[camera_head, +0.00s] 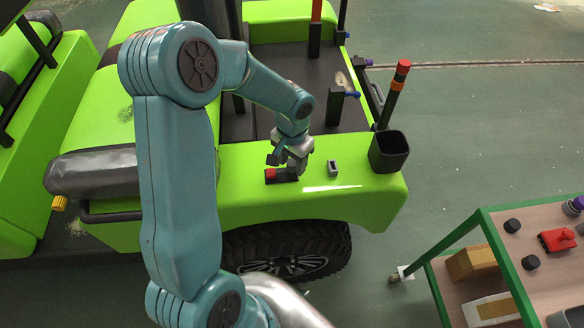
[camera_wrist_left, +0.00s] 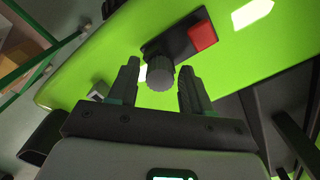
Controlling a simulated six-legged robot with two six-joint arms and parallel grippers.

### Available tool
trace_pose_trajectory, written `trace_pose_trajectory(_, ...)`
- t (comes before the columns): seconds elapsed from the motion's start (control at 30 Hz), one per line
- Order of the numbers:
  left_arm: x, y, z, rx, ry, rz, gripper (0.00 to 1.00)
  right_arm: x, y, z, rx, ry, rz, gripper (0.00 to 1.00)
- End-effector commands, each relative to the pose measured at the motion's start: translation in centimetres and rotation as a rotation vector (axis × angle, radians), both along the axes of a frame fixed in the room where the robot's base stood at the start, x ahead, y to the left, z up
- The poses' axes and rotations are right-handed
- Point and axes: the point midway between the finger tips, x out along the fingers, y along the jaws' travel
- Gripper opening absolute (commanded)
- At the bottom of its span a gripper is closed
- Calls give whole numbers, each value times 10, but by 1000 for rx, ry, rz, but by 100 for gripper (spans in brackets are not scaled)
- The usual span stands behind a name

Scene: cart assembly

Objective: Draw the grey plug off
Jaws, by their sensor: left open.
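The grey plug (camera_wrist_left: 160,74) is a short round knob with a ribbed edge in the left wrist view. It sits on a black panel (camera_wrist_left: 176,40) beside a red block (camera_wrist_left: 202,36). My left gripper (camera_wrist_left: 156,80) is open, with one finger on each side of the plug and visible gaps between. In the head view my left gripper (camera_head: 288,163) is over the green fender, at the black panel (camera_head: 285,177) with the red block (camera_head: 270,174). There I cannot make out the plug behind the gripper. My right gripper is not in view.
A small grey socket-like box (camera_head: 332,168) and a black cup (camera_head: 388,151) are on the green fender (camera_head: 240,195), right of the gripper. A black post with red and orange bands (camera_head: 395,92) stands behind the cup. A green-framed table (camera_head: 495,250) is at lower right.

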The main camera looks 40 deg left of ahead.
Motion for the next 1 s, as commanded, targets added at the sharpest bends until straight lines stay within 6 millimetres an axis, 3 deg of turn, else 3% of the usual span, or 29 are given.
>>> trace_pose_trajectory(0.07,0,0,1,0,0,0,49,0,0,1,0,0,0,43)
trace_pose_trajectory(0.1,0,0,1,0,0,0,42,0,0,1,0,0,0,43)
trace_pose_trajectory(0.23,0,0,1,0,0,0,0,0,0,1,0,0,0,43)
trace_pose_trajectory(0.8,0,0,8,0,-2,0,0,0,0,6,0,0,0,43)
trace_pose_trajectory(1.0,0,0,22,0,-2,0,0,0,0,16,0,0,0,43)
